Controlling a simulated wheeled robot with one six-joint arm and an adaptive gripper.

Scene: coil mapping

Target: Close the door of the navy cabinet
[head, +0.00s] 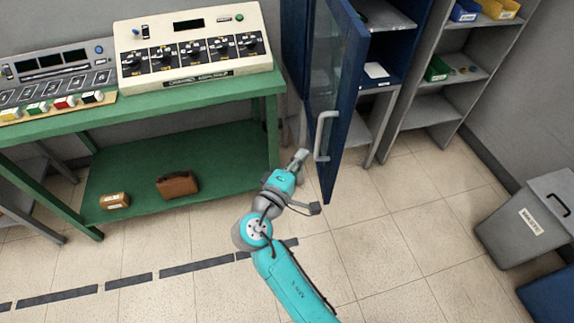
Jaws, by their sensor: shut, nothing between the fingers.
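The navy cabinet (393,62) stands at the upper middle, with shelves showing inside. Its glass-paned navy door (343,98) stands wide open, swung out toward me. A light grey handle (322,136) is on the door's lower part. My gripper (303,154) is shut and empty. In the picture it is just left of the handle and below it, close to the door; I cannot tell whether it touches.
A green bench (180,100) with a control box (195,45) stands left of my gripper. Grey shelves (455,70) stand right of the cabinet, and a grey bin (525,222) is at the right. The tiled floor (410,240) in front is clear.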

